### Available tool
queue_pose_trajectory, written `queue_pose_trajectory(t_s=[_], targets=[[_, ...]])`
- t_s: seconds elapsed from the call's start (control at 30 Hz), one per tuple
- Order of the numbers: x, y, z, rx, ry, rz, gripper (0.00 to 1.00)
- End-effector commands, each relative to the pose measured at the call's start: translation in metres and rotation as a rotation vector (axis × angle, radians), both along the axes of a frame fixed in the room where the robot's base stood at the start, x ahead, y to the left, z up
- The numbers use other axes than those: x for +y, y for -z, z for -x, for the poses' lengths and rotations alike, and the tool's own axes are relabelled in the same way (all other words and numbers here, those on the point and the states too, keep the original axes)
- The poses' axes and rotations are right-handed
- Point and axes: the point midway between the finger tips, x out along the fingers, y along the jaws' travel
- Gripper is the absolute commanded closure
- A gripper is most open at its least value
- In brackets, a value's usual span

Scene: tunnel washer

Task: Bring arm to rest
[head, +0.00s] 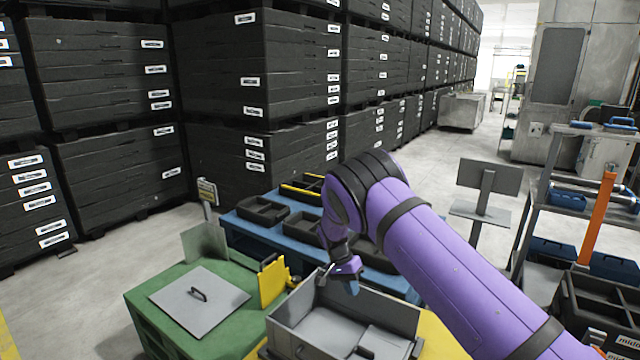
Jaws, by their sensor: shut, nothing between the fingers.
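My purple arm reaches in from the lower right and bends down at a black joint. My gripper (350,284) hangs from it, pointing down over the open grey box (283,337). The fingers look closed and hold nothing that I can see. Part of the gripper is hidden behind my own arm. Whether it touches the box cannot be told from this view.
A green table (160,318) carries a grey lid with a handle (199,300) and a yellow bracket (272,283). Behind is a blue table (262,243) with black trays (263,211). Stacked black crates (262,65) fill the back. A shelf rack (545,210) stands right.

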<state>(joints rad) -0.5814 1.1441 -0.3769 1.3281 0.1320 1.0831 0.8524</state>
Motion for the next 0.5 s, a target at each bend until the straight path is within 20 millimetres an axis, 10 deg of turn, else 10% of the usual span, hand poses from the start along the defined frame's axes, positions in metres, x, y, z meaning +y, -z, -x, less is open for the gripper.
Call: queue_pose_trajectory(t_s=[0.5], targets=[[-0.057,-0.186,0.022,-0.081,-0.049,-0.211,1.00]])
